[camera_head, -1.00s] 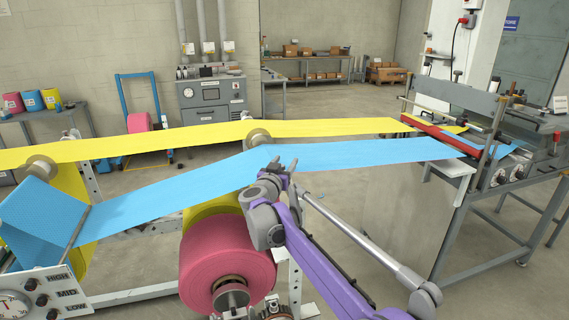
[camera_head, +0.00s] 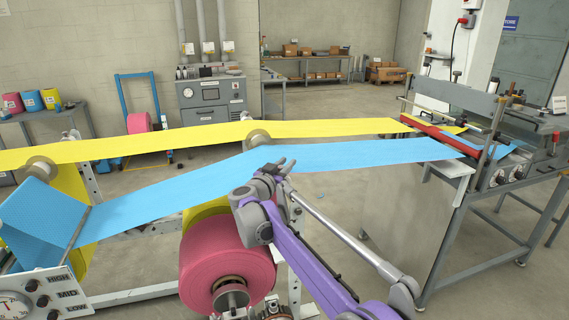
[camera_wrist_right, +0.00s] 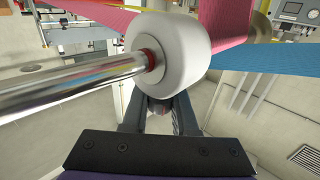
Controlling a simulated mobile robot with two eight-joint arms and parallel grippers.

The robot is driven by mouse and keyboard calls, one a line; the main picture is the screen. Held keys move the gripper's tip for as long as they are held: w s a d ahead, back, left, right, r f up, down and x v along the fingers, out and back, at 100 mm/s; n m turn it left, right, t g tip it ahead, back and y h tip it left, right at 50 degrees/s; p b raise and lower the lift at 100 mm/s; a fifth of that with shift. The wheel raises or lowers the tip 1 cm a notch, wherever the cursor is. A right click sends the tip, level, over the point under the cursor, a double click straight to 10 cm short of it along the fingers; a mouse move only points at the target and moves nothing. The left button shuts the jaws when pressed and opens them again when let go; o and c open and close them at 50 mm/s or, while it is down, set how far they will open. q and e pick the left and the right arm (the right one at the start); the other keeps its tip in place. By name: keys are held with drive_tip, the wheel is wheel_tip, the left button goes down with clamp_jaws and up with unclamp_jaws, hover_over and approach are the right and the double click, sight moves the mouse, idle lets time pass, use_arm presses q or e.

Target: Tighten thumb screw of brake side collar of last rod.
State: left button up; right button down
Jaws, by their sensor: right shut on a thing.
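My right gripper (camera_head: 284,166) is near the middle of the head view, close by the blue web (camera_head: 190,188). The right wrist view shows its dark fingers (camera_wrist_right: 160,118) below a white cylinder (camera_wrist_right: 180,45), shut on a small part that is mostly hidden; it looks like the thumb screw, but its shape is unclear. A shiny rod (camera_wrist_right: 70,85) enters the white cylinder from the left, with a red ring (camera_wrist_right: 150,60) where they meet. My left gripper is not in view.
A yellow web (camera_head: 330,128) runs behind the blue one. Both lead to the machine table (camera_head: 460,190) at the right. A dial panel (camera_head: 40,297) is at the lower left.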

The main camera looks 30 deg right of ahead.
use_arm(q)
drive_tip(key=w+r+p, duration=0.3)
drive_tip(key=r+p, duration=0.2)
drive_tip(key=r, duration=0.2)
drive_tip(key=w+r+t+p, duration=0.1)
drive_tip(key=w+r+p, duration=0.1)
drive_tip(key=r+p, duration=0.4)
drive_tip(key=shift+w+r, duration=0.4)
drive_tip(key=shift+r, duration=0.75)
use_arm(e)
drive_tip(key=shift+s+d+r+m+g+h, duration=0.15)
drive_tip(key=shift+s+m+g, duration=0.35)
drive_tip(key=shift+m+g, duration=2.05)
drive_tip(key=shift+s+a+m+g+h, duration=0.15)
drive_tip(key=shift+s+m+g, duration=0.35)
drive_tip(key=shift+m+g, duration=2.05)
drive_tip(key=shift+s+d+r+m+g+h, duration=0.15)
drive_tip(key=shift+s+m+g, duration=0.65)
drive_tip(key=shift+g, duration=3.2)
drive_tip(key=shift+w+f+m, duration=0.15)
drive_tip(key=shift+w+m, duration=0.1)
drive_tip(key=shift+m, duration=0.05)
drive_tip(key=c, duration=0.7)
unclamp_jaws()
drive_tip(key=shift+f, duration=0.1)
